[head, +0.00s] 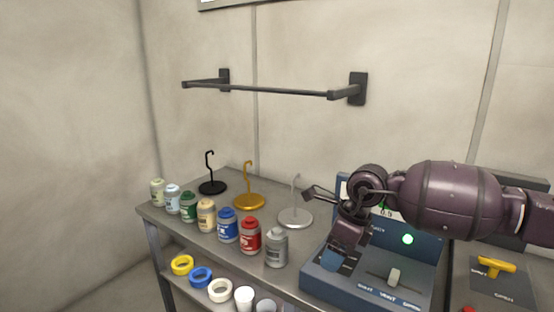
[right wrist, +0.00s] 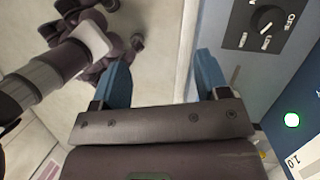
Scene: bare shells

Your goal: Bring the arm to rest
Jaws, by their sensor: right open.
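My right arm (head: 450,188) comes in from the right, dark purple, reaching across in front of a blue-grey control box (head: 345,286). Its gripper (head: 335,259) points down over the left part of the box in the head view and hides some of it. In the right wrist view the two blue fingers of the gripper (right wrist: 163,75) stand wide apart with nothing between them. Whether the fingertips touch the box cannot be told. My left gripper does not show.
The box carries a lit green light (head: 407,239) and a pale lever (head: 394,277). A dial (right wrist: 265,18) shows in the right wrist view. Left of the box stand several paint jars (head: 250,236) and hook stands (head: 249,200). A yellow handle (head: 496,266) is at right. A rail (head: 275,90) is on the wall.

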